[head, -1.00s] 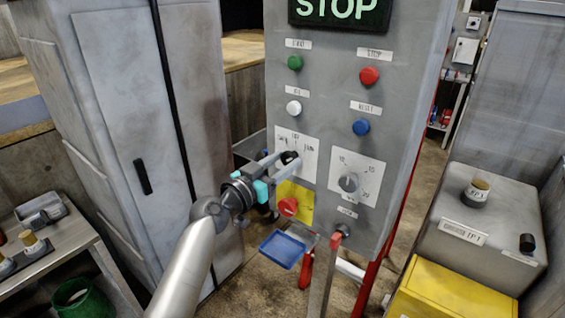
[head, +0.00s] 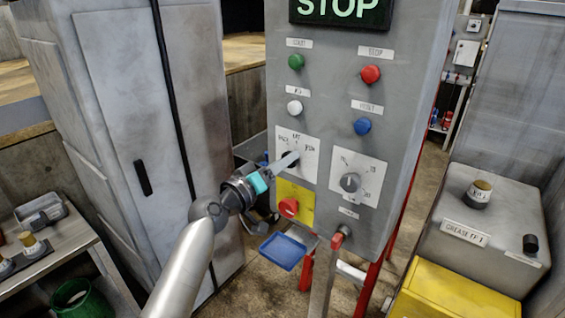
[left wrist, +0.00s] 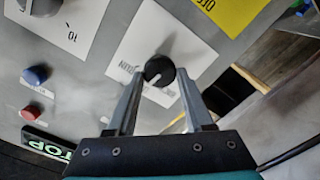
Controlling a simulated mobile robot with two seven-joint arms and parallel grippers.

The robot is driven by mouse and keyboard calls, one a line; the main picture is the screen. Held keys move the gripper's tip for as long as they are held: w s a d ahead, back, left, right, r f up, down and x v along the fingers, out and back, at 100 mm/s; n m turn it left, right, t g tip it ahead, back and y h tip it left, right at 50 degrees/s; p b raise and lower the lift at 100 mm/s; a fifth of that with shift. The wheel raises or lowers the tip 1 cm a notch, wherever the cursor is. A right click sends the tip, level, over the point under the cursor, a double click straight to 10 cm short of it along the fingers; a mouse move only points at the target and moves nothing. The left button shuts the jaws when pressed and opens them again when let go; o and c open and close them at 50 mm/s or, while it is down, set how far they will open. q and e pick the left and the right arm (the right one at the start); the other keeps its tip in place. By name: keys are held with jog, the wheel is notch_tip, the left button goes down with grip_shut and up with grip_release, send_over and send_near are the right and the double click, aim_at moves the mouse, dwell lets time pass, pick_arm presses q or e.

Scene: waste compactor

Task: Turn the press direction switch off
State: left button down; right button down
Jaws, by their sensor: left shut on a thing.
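The press direction switch is a black round knob (left wrist: 160,68) with a white pointer line, on a white label plate (head: 311,146) on the grey control panel. In the left wrist view the pointer aims down and slightly left in the picture. The plate's lettering is too small to read surely. My left gripper (head: 287,160) reaches the switch from the left, and its fingers are shut on the knob from both sides. In the head view the fingers mostly hide the knob. My right gripper is not in view.
Below the switch is a red knob (head: 289,207) on a yellow plate. A grey dial (head: 350,183) is to the right. Green, white, red and blue buttons sit above, under a lit STOP sign (head: 341,9). A grey cabinet (head: 120,130) stands left; a red-topped lever (head: 337,241) is below.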

pick_arm(q)
jog(key=shift+f+n, duration=0.1)
jog(key=shift+n, duration=0.8)
jog(key=shift+c, duration=1.5)
grip_release()
jog(key=b+v, duration=0.1)
jog(key=v, duration=1.4)
jog(key=shift+s+a, duration=0.1)
